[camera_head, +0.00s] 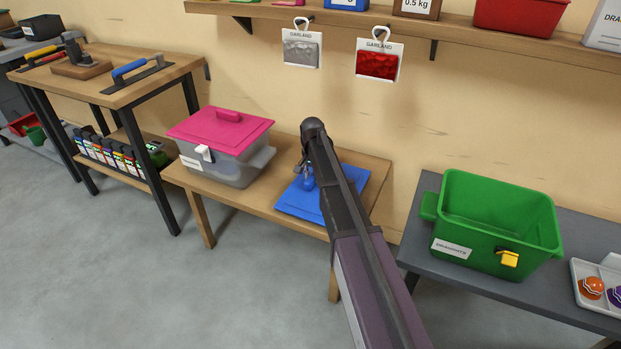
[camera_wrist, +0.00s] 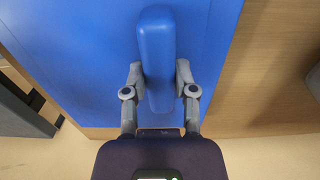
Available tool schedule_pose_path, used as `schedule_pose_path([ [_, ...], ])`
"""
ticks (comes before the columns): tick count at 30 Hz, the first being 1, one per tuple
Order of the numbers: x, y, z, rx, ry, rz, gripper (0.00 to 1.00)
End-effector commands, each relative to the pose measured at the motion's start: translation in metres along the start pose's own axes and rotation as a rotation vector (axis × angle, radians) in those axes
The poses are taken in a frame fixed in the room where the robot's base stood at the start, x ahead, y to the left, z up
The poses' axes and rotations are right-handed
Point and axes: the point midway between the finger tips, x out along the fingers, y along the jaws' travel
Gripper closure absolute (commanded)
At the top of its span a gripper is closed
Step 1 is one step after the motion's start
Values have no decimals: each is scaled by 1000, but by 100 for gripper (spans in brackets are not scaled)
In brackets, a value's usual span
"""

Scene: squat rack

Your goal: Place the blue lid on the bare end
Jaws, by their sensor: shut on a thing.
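The blue lid (camera_head: 296,204) is at the right end of the low wooden bench (camera_head: 378,172). It looks flat and on or very close to the wood; I cannot tell if it touches. My gripper (camera_head: 306,174) is shut on the lid's raised blue handle. In the wrist view the gripper (camera_wrist: 159,72) has one finger on each side of the handle, and the lid (camera_wrist: 70,65) fills most of the left and middle. My arm hides part of the lid in the head view.
A clear box with a pink lid (camera_head: 222,131) stands on the bench's left end. A green bin (camera_head: 480,235) stands on a grey table (camera_head: 428,268) to the right. A taller wooden workbench (camera_head: 160,85) is at the left. A wall shelf (camera_head: 460,33) with hanging packets runs above.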

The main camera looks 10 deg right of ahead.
Motion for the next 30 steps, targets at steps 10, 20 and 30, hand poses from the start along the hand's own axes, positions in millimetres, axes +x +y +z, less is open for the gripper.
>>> schedule_pose_path([
  [10, 2, 0, 0, 0, 0, 0, 43],
  [20, 2, 0, 0, 0, 0, 0, 29],
  [30, -4, 0, 0, -1, 0, 0, 29],
])
